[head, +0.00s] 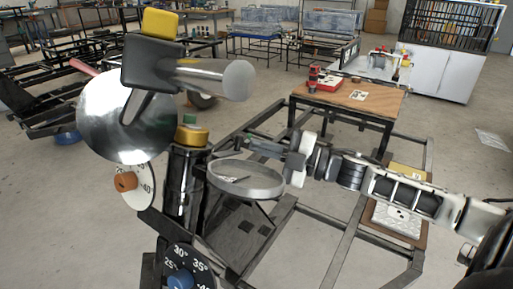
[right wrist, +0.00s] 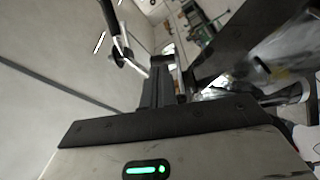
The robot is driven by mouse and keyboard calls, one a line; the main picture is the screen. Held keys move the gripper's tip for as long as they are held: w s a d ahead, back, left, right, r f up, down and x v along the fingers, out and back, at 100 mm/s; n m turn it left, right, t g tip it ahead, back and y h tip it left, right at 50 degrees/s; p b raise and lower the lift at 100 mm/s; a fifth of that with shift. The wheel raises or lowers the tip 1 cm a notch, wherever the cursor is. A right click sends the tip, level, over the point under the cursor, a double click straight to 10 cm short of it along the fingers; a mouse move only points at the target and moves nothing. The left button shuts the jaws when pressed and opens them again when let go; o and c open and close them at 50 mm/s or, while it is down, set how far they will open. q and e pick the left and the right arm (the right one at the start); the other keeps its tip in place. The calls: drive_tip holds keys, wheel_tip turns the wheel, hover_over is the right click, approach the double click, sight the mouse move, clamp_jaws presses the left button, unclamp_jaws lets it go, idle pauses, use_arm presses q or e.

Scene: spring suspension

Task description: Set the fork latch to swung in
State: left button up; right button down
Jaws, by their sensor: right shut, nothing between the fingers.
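The suspension fixture stands at the left of the head view. It has a dark upright post (head: 186,185), a shiny metal disc (head: 125,122) and a dark arm with a metal cylinder (head: 215,78). I cannot tell for sure which part is the fork latch, or its setting. My right gripper (head: 250,146) is shut and empty, reaching in from the right beside the post, just above a round metal dish (head: 246,178). Whether it touches the fixture is unclear. In the right wrist view its dark fingers (right wrist: 160,80) are together, with dark fixture parts close by. My left gripper is not in view.
A white dial with an orange knob (head: 125,182) and a dark dial with a blue knob (head: 180,279) sit on the fixture. A yellow cap (head: 192,135) tops the post. A dark metal frame (head: 345,235) lies behind, near a wooden-topped table (head: 365,100). Open floor shows at right.

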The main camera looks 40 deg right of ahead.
drive_tip(key=shift+w+a, duration=0.4)
drive_tip(key=shift+w, duration=0.2)
